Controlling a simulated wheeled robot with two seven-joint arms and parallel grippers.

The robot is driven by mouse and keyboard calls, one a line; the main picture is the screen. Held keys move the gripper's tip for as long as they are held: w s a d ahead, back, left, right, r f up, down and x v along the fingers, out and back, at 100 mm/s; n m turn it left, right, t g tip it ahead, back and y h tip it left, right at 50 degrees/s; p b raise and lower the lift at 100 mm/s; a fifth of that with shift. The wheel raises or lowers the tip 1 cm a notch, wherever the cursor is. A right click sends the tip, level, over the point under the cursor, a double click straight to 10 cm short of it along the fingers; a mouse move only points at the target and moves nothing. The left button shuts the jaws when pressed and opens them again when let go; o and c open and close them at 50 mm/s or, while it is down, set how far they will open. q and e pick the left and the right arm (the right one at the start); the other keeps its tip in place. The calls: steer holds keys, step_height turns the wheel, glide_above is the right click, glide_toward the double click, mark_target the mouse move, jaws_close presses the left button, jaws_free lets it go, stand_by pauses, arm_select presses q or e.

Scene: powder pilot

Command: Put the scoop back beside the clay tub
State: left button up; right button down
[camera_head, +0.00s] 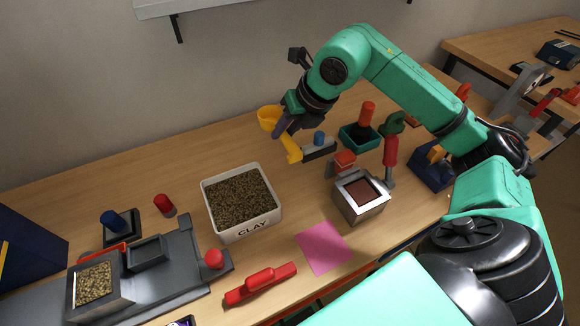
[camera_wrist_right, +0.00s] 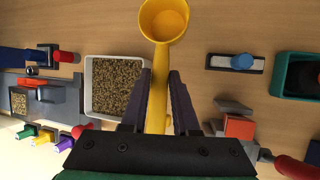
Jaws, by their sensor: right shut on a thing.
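The yellow scoop (camera_wrist_right: 165,20) is held by its handle between the fingers of my right gripper (camera_wrist_right: 163,80), which is shut on it. In the head view the scoop (camera_head: 268,117) is above the table with its cup to the left and the handle end pointing down to the right; my right gripper (camera_head: 284,124) is behind it. The cup looks empty in the wrist view. The white clay tub (camera_head: 232,229), full of brown granules and labelled CLAY, stands on the table to the lower left of the scoop. It also shows in the wrist view (camera_wrist_right: 88,95), left of the gripper. My left gripper is out of view.
A metal box with reddish powder (camera_head: 360,205) stands right of the tub, with a pink sheet (camera_head: 323,247) in front. A teal tray (camera_head: 352,139) stands right. The table behind the tub is clear.

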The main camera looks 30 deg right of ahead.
step_height(320, 180, down, 14)
steer(key=shift+d+r+p, duration=0.15)
steer(key=shift+r+p, duration=0.1)
steer(key=shift+p, duration=0.25)
steer(key=shift+w+d+f, duration=0.1)
steer(key=shift+f, duration=0.25)
steer(key=c, duration=0.7)
jaws_free()
steer(key=shift+r, duration=0.1)
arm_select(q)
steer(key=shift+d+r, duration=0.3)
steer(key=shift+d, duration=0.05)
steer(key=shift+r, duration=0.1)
